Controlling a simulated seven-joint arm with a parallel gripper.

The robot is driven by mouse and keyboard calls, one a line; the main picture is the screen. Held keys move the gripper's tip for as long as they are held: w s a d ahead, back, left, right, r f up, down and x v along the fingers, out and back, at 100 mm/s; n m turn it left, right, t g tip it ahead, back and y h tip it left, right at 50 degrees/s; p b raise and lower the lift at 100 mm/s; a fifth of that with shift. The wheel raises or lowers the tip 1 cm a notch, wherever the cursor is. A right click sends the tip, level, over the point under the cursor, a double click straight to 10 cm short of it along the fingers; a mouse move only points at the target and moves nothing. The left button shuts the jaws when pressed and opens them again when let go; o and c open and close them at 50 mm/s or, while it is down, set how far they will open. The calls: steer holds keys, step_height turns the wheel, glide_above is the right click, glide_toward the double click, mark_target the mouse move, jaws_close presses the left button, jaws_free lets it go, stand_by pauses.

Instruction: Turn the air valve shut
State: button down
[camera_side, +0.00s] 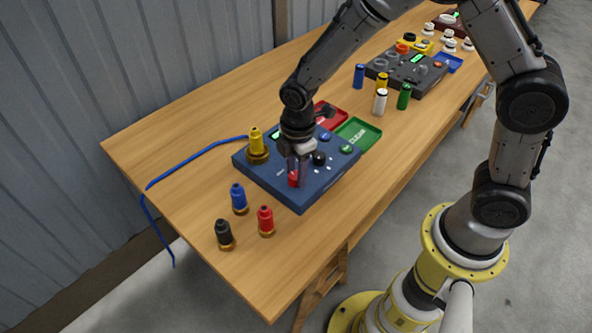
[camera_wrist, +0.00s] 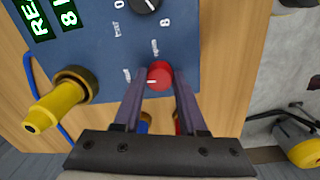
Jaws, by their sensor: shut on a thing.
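The air valve looks to be the red round knob (camera_wrist: 160,76) near one edge of the blue panel (camera_wrist: 101,46); a white mark shows on its face. In the side view the red knob (camera_side: 293,178) sits at the front of the blue panel (camera_side: 300,200). My gripper (camera_side: 297,172) points down over it. In the wrist view the two fingers of my gripper (camera_wrist: 160,84) are shut on the red knob, one on each side. The small label by the knob is too blurred to read fully.
A yellow fitting (camera_side: 257,143) stands on the panel's left, near a blue hose (camera_side: 196,156). Blue (camera_side: 238,198), red (camera_side: 265,220) and black (camera_side: 224,234) fittings stand on the table in front. A black knob (camera_side: 319,158) is close by. Red (camera_side: 331,116) and green (camera_side: 359,133) trays lie behind.

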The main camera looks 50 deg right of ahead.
steer(key=shift+w+r+n, duration=0.1)
steer(key=shift+r+n, duration=0.05)
steer(key=shift+n, duration=0.35)
steer(key=shift+c, duration=2.3)
jaws_free()
step_height(320, 180, up, 14)
steer(key=shift+s, duration=0.4)
